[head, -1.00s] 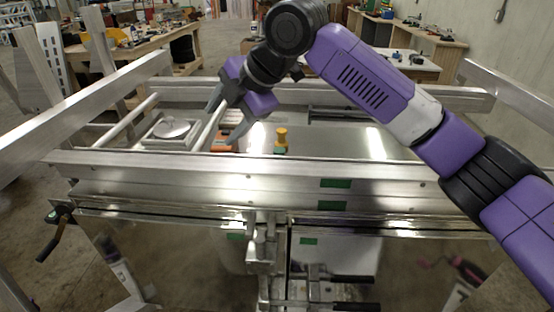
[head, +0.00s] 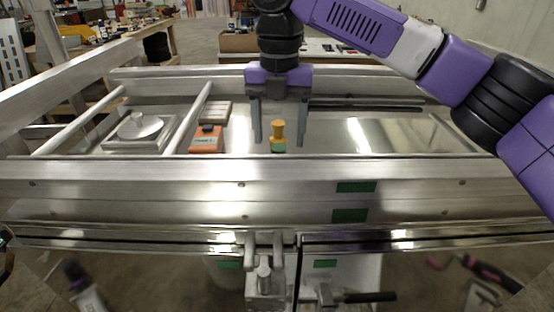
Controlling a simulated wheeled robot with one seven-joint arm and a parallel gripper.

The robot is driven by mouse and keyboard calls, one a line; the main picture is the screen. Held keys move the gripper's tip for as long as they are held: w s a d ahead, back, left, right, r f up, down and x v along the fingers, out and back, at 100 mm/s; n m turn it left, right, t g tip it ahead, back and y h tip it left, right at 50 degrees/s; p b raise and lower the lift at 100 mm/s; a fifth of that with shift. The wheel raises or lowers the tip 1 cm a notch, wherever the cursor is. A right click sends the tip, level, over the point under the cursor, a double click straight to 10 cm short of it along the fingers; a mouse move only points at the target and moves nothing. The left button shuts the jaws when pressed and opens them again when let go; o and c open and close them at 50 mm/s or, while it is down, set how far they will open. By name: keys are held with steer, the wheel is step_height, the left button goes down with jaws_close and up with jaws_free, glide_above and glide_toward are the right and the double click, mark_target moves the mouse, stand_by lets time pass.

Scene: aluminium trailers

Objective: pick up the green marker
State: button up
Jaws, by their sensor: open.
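My gripper (head: 279,143) points straight down over the trailer bed, open and empty. A small green part (head: 279,149) shows at the foot of that piece, partly cut off by the front rail. I cannot tell whether this green part is the green marker, and no clear pen shape shows. I also cannot tell whether the fingers are level with the yellow piece or behind it.
The trailer's front rail (head: 140,179) runs across the near side and carries green patches (head: 355,187). Left of my gripper lie an orange box (head: 206,139), a grey block (head: 216,112) and a square plate with a round dish (head: 140,127). Dark bars (head: 365,104) lie behind right.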

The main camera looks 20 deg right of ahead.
mark_target(279, 147)
steer(key=shift+s+a+f, duration=0.1)
steer(key=shift+s+f, duration=0.05)
steer(key=shift+f, duration=1.2)
steer(key=shift+s+a+f, duration=0.1)
steer(key=shift+f, duration=1.2)
jaws_close()
